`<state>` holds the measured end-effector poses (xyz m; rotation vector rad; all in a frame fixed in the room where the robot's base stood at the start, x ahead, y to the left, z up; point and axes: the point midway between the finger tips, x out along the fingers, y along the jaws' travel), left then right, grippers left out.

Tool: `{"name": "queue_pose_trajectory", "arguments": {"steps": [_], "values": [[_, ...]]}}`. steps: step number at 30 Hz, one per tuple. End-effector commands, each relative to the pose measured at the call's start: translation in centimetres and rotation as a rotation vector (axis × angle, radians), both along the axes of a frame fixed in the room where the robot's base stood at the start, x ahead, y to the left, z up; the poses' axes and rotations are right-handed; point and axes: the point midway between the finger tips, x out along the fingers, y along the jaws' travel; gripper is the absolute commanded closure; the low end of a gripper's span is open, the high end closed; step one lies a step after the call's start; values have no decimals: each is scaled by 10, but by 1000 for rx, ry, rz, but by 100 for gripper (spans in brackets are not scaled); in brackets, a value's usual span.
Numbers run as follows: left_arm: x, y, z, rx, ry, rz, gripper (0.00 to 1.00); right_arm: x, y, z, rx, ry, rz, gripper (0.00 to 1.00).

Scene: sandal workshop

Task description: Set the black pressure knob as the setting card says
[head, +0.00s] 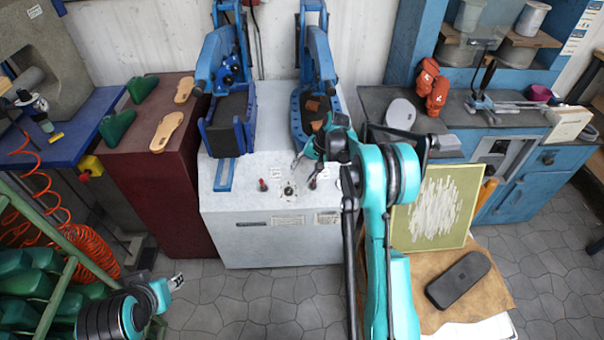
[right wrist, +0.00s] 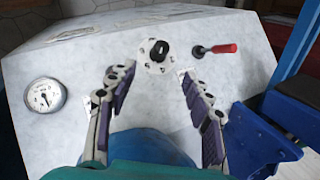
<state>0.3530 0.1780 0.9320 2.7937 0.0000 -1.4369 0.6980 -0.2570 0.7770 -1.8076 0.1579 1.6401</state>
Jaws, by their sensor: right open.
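The black pressure knob (right wrist: 158,50) sits on a round white dial plate with dark marks on the white machine's panel. It also shows in the head view (head: 288,190). My right gripper (right wrist: 150,76) is open and empty, its two fingers pointing toward the knob with the knob just beyond the tips, apart from them. In the head view the right gripper (head: 304,172) hangs over the panel, up and right of the knob. Pale labels (head: 288,221) are on the machine's front; their text is unreadable, and I cannot tell which is the setting card. My left gripper (head: 172,283) is at the lower left, partly hidden.
A red-handled lever (right wrist: 215,49) stands beside the knob. A round gauge (right wrist: 44,95) is on the panel's other side. Two blue presses (head: 229,110) stand behind the panel. A brown table (head: 435,263) with a dark sole (head: 458,279) is at the right.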

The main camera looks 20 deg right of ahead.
Motion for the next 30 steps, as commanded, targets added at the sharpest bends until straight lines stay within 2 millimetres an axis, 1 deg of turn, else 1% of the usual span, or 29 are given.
{"name": "queue_pose_trajectory", "arguments": {"steps": [2,5,10,12,15,17,20,30], "values": [[0,0,1,0,0,0,60,0,3,-3,-19,-3,13,49],[0,0,6,0,0,0,60,-1,15,-15,-110,-22,71,49],[0,0,18,0,0,0,60,-4,44,-42,-409,-101,277,49],[0,0,23,0,0,0,60,-5,55,-46,-541,-145,374,49],[0,0,27,0,0,0,60,-6,67,-47,-683,-195,481,49],[0,0,28,0,0,0,60,-5,70,-47,-735,-213,518,49],[0,0,25,0,0,0,60,-3,70,-53,-768,-224,542,49],[0,0,1,0,0,0,60,18,56,-103,-767,-223,540,49]]}}
